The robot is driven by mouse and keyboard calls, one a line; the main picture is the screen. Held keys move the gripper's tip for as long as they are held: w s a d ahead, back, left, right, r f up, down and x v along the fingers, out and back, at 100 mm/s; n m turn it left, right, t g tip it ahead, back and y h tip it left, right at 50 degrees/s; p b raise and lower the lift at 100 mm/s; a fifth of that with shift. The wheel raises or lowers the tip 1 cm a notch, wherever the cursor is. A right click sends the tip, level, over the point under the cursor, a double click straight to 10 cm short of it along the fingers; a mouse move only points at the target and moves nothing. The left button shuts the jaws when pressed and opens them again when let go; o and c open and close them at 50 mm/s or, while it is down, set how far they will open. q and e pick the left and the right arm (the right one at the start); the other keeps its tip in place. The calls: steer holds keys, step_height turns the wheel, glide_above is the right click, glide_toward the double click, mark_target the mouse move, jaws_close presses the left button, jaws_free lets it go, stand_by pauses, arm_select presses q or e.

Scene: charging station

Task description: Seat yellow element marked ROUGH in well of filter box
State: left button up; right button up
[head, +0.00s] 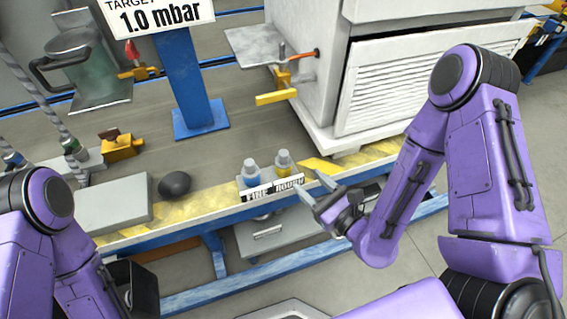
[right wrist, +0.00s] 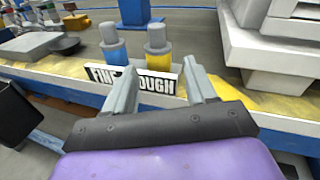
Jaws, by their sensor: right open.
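The yellow element (head: 283,163) stands upright in a holder at the bench's front edge, behind the ROUGH half of a label plate (head: 290,187). It has a grey cap and also shows in the right wrist view (right wrist: 158,62). A blue element (head: 251,174) stands beside it on the left, behind FINE. My right gripper (head: 310,183) is open and empty, just in front and to the right of the holder; in the wrist view its fingers overlap the label plate. I cannot tell which thing is the filter box; its well is not recognisable. My left gripper's fingers do not show.
A grey flat-topped box (head: 120,207) and a dark rounded object (head: 174,184) are on the bench to the left. A blue post (head: 192,90) with a sign stands behind. A large pale louvred cabinet (head: 420,85) stands at the right. Bare bench lies between the post and the holder.

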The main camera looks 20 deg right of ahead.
mark_target(287, 157)
steer(key=shift+m+t+y, duration=0.3)
steer(key=shift+m+t, duration=0.1)
steer(key=shift+m, duration=0.3)
steer(key=w, duration=0.1)
steer(key=w+a+r+b, duration=0.1)
steer(key=w, duration=0.1)
steer(key=w+a+b, duration=0.1)
steer(key=shift+w+r, duration=0.25)
steer(key=shift+r, duration=0.05)
steer(key=x, duration=0.6)
steer(key=shift+d+r, duration=0.1)
steer(key=shift+r, duration=0.05)
steer(key=c, duration=1)
